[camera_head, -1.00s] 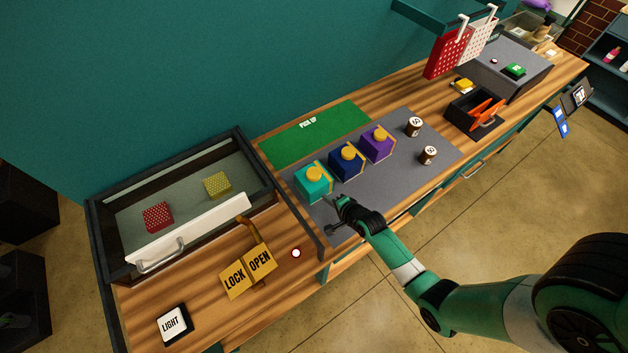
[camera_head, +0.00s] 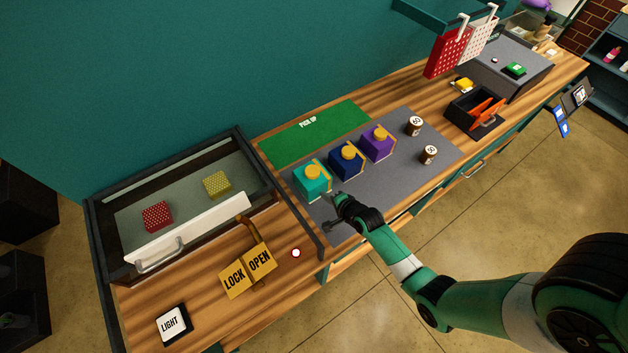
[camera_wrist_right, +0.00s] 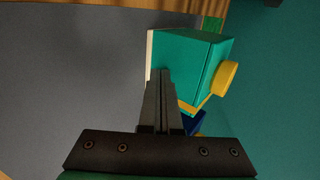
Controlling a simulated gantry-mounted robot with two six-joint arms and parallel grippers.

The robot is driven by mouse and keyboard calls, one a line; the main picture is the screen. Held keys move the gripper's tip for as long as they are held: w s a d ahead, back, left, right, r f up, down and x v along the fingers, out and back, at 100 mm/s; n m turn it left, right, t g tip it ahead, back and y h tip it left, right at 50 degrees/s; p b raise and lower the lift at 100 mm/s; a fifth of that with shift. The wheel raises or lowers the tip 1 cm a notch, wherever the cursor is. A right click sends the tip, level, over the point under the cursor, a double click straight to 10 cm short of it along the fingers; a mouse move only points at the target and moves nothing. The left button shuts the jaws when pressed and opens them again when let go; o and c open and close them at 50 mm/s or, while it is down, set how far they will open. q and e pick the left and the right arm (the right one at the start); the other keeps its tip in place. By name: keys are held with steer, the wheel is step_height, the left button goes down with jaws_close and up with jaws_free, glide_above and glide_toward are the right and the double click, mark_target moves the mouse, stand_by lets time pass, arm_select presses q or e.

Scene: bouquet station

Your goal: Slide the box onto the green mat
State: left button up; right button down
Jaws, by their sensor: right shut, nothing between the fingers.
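A teal box (camera_head: 313,184) with a yellow knob on top stands upright at the left of a grey mat. The green mat (camera_head: 290,151) marked PICK UP lies behind it and is bare. A blue box (camera_head: 346,164) and a purple box (camera_head: 378,146) stand in a row to its right. My right gripper (camera_head: 333,199) is shut and empty, low in front of the teal box. In the right wrist view its fingers (camera_wrist_right: 160,78) overlap the near edge of the teal box (camera_wrist_right: 185,60); I cannot tell whether they touch. My left gripper is not in view.
The grey mat (camera_head: 405,178) is free right of my gripper. Two small brown cans (camera_head: 414,126) stand on its right part. A glass-topped drawer case (camera_head: 185,250) is at left, beside yellow LOCK and OPEN signs (camera_head: 260,258). A dark tray (camera_head: 468,112) is at right.

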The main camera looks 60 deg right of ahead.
mark_target(321, 190)
steer(key=shift+w+d+b, duration=0.3)
steer(key=shift+w+d, duration=0.05)
steer(key=shift+w, duration=0.35)
steer(key=shift+w+d+b, duration=0.25)
steer(key=shift+w+d, duration=0.1)
steer(key=shift+w, duration=0.3)
steer(key=shift+w+d+b, duration=0.3)
steer(key=shift+w+b, duration=0.1)
steer(key=shift+w, duration=0.2)
steer(key=shift+w+d+b, duration=0.25)
steer(key=shift+w+b, duration=0.1)
steer(key=shift+w, duration=0.25)
steer(key=shift+w+d+b, duration=0.3)
steer(key=shift+w+b, duration=0.1)
steer(key=shift+w, duration=0.2)
steer(key=shift+w+d+f+b, duration=0.1)
steer(key=shift+w+d+b, duration=0.25)
steer(key=shift+w+b, duration=0.35)
steer(key=shift+w+d+b, duration=0.35)
steer(key=shift+w+b, duration=0.2)
steer(key=shift+w, duration=0.2)
steer(key=shift+w+d, duration=0.2)
steer(key=shift+w, duration=0.15)
